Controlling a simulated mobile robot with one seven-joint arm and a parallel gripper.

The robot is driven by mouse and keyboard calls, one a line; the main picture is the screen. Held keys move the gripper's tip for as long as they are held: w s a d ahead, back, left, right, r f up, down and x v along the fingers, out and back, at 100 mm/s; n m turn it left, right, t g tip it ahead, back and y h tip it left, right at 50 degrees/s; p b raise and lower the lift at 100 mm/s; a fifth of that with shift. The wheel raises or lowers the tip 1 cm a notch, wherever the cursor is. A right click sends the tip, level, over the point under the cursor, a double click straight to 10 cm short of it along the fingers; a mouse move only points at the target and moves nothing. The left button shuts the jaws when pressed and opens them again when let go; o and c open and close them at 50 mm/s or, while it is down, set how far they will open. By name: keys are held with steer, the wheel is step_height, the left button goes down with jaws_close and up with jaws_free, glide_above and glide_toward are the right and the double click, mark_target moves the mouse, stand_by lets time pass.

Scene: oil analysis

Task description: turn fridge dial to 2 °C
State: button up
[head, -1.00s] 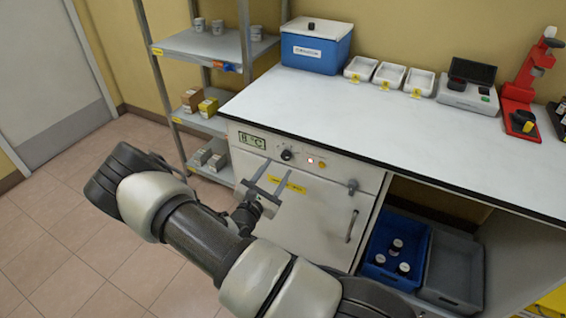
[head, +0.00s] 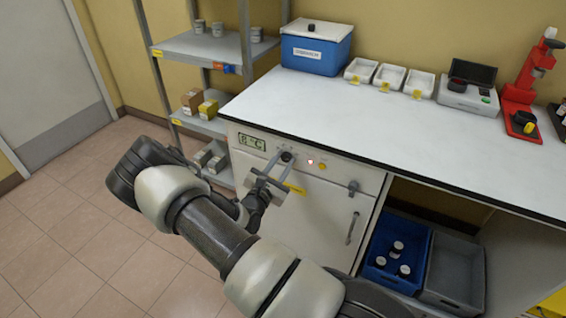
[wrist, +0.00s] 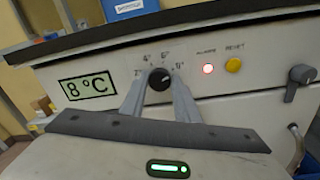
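The fridge (head: 308,219) is a white unit under the counter. Its black dial (head: 287,157) sits on the front panel and also shows in the wrist view (wrist: 160,79), with marks around it that seem to read 2°, 4°, 6° and 8°. The display (wrist: 87,88) reads 8 °C. My gripper (head: 277,160) is at the panel, its two fingers on either side of the dial. In the wrist view the fingers rise to the dial's left and right with the dial between their tips. I cannot tell whether they touch it.
A lit red alarm lamp (wrist: 208,69) and a yellow reset button (wrist: 233,65) sit right of the dial. A grey latch (wrist: 299,82) is farther right. The counter edge (wrist: 200,17) overhangs just above the panel. Blue and grey crates (head: 455,268) stand in the open bay.

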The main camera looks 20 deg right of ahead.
steer(key=shift+n+p, duration=0.3)
steer(key=shift+n, duration=0.1)
steer(key=shift+r+n+p, duration=0.15)
steer(key=shift+n+p, duration=0.5)
steer(key=shift+n, duration=0.35)
steer(key=n+p, duration=0.2)
steer(key=n, duration=0.2)
steer(key=n+p, duration=0.1)
steer(key=n, duration=0.2)
steer(key=shift+n+g, duration=0.3)
steer(key=shift+n, duration=0.1)
steer(key=n, duration=0.3)
steer(key=shift+a+p, duration=0.1)
steer(key=shift+p, duration=0.25)
steer(key=n, duration=0.6)
steer(key=shift+n+g, duration=0.3)
steer(key=shift+g, duration=0.1)
steer(key=n, duration=0.5)
steer(key=shift+w+f+h, duration=0.1)
steer(key=shift+f+h, duration=0.1)
steer(key=shift+h, duration=0.1)
steer(key=shift+n, duration=0.5)
steer(key=o, duration=1)
steer(key=shift+r, duration=0.1)
